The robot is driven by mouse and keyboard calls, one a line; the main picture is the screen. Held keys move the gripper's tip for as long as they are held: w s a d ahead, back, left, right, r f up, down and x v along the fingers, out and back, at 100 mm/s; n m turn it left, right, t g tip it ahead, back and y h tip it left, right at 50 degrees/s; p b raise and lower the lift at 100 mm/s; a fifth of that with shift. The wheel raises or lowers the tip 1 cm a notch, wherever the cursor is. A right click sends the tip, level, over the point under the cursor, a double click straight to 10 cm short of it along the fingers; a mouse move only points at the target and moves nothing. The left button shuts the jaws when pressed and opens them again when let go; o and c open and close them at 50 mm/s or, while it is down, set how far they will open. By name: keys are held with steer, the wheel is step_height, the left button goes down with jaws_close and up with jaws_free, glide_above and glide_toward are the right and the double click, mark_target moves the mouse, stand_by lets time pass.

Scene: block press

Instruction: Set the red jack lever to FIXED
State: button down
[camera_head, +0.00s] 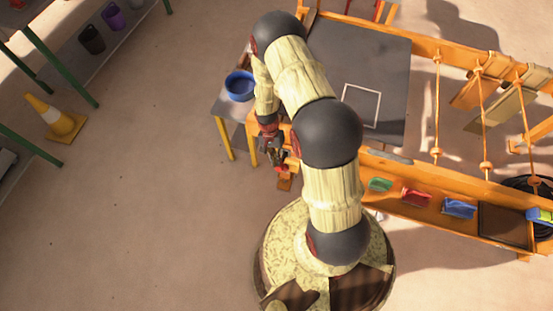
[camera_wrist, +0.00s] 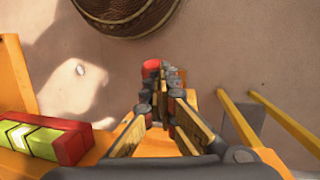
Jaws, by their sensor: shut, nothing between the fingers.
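My gripper (camera_head: 277,158) points down beside the left edge of the orange bench, with its fingers together and empty. In the wrist view the gripper (camera_wrist: 166,82) reaches forward over an orange wooden part. A red knob (camera_wrist: 151,67), which looks like the end of the jack lever, shows just past the fingertips; its shaft is hidden behind the fingers. In the head view a small red part (camera_head: 282,169) shows right at the fingertips. I cannot tell whether they touch. No FIXED marking is readable.
A red and yellow-green block with a white arrow (camera_wrist: 45,140) lies left in the wrist view. A blue bowl (camera_head: 240,85) stands on a side table with yellow legs. Colored trays, including a blue one (camera_head: 459,208), line the bench. Open floor lies left.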

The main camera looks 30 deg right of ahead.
steer(key=shift+s+a+f, duration=0.1)
steer(key=shift+f, duration=0.1)
steer(key=shift+s+a+f+b, duration=0.25)
steer(key=shift+a+f+b, duration=0.1)
steer(key=shift+f, duration=0.25)
steer(key=w+a+b+x, duration=0.1)
steer(key=b+x, duration=0.3)
steer(key=x, duration=0.5)
steer(key=shift+a, duration=0.2)
steer(key=shift+s+f, duration=0.1)
steer(key=shift+f, duration=0.05)
